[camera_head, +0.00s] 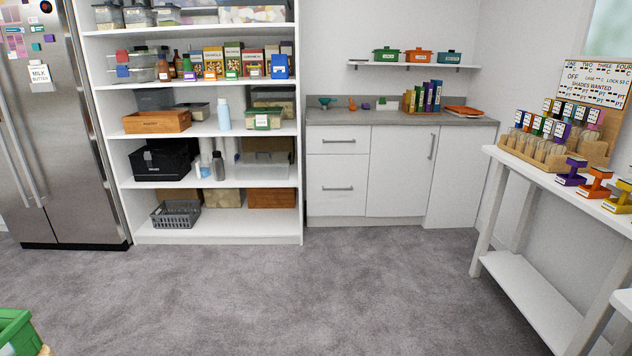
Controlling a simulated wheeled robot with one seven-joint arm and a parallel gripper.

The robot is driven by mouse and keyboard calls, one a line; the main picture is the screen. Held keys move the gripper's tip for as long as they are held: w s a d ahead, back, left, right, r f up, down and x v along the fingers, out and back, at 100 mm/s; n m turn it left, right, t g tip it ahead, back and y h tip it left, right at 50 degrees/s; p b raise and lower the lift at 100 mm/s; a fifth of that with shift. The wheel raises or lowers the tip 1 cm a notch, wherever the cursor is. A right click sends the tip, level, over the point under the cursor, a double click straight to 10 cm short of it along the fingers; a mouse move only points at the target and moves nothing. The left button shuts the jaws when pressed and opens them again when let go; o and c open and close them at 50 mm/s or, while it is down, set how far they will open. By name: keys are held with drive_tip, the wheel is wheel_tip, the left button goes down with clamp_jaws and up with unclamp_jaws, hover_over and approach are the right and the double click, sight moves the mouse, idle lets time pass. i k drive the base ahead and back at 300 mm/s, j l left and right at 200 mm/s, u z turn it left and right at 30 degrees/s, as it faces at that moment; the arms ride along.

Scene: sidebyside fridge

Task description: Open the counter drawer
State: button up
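A low white counter (402,118) with a grey top stands against the back wall, right of centre. Its left part has two drawer fronts, an upper drawer (338,147) and a larger lower drawer (337,205). Each has a horizontal metal bar handle, the upper handle (338,141) and the lower handle (337,188). Both drawers look shut, flush with the front. A door (395,175) with a vertical handle is to their right and looks shut. My gripper does not show in this view, so its state is hidden.
Grey carpet (300,290) is clear up to the counter. A tall white shelf (301,100) stands directly left of the drawers, with a steel fridge (60,150) beyond it. A white table (545,175) stands at right. A green item (15,330) is at the lower left.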

sight(320, 140)
drive_tip(key=i, duration=5)
